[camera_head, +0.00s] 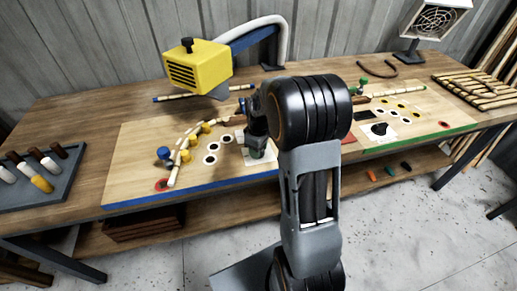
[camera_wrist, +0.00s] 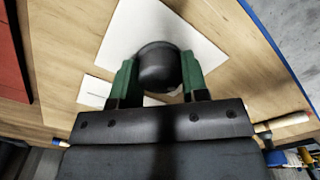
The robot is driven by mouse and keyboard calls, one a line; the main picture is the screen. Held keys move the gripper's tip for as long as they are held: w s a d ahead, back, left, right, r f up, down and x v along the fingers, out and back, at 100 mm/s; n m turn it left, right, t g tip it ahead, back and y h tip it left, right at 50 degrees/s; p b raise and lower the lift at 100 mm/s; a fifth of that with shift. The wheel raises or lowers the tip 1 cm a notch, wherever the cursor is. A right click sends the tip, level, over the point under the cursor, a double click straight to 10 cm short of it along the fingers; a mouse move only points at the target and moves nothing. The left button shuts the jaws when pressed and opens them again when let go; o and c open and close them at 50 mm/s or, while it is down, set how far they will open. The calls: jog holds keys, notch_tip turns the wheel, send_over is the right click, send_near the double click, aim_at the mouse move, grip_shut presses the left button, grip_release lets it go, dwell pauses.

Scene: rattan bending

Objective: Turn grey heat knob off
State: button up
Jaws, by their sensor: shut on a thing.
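The grey heat knob (camera_wrist: 158,66) is a dark round dial on a white plate (camera_wrist: 150,20). My gripper (camera_wrist: 159,76) has its green-padded fingers on both sides of the knob, shut on it. In the head view, my gripper (camera_head: 257,150) points down at the white plate (camera_head: 262,158) near the front of the blue-edged board (camera_head: 130,190). It hides the knob there. I cannot make out the knob's pointer or setting.
A second, black knob (camera_head: 380,129) sits on the green-edged board to the right. A tray of handled tools (camera_head: 62,180) stands at the left.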

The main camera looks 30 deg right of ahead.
jog(key=o, duration=0.9)
jog(key=shift+o, duration=0.2)
jog(key=shift+r, duration=0.15)
notch_tip(320, 180, up, 14)
jog(key=shift+f, duration=0.2)
dwell(0.4)
jog(key=s+a+m+t+p, duration=0.1)
jog(key=s+a+m, duration=0.2)
jog(key=s, duration=0.5)
jog(key=s+a+m+t+p, duration=0.1)
jog(key=s+a+m+t, duration=0.1)
jog(key=s+a, duration=0.4)
jog(key=shift+s+a+f+m+t, duration=0.15)
jog(key=shift+s+a+m+t, duration=0.15)
jog(key=shift+s+m, duration=0.65)
